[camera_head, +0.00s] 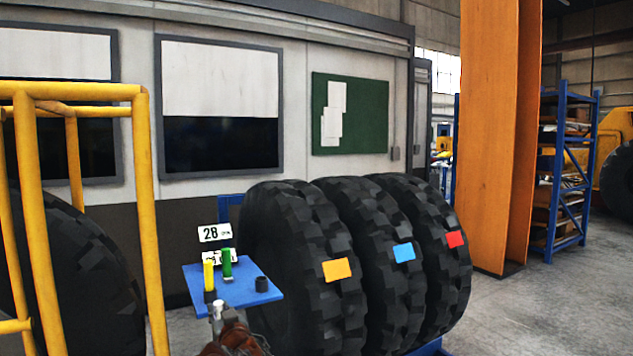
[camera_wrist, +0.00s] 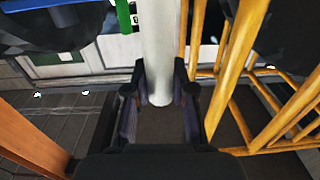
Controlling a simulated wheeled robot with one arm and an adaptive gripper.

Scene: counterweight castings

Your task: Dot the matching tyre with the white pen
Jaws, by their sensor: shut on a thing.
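My gripper (camera_wrist: 159,80) is shut on the white pen (camera_wrist: 160,40), which stands between the two fingers in the wrist view. In the head view the white pen (camera_head: 218,309) shows at the bottom, in front of the blue tray (camera_head: 240,291), with part of my gripper (camera_head: 232,333) below it. Three big black tyres stand side by side to the right: the left tyre (camera_head: 283,235) has an orange tag (camera_head: 337,270), the middle tyre (camera_head: 380,280) a blue tag (camera_head: 404,252), the right tyre (camera_head: 440,285) a red tag (camera_head: 455,239). The pen is apart from the tyres.
A sign (camera_head: 214,232) reading "28" stands behind; a second sign is partly hidden. A yellow frame (camera_head: 147,200) is at left, an orange column (camera_head: 490,130) at right. Floor is clear at right.

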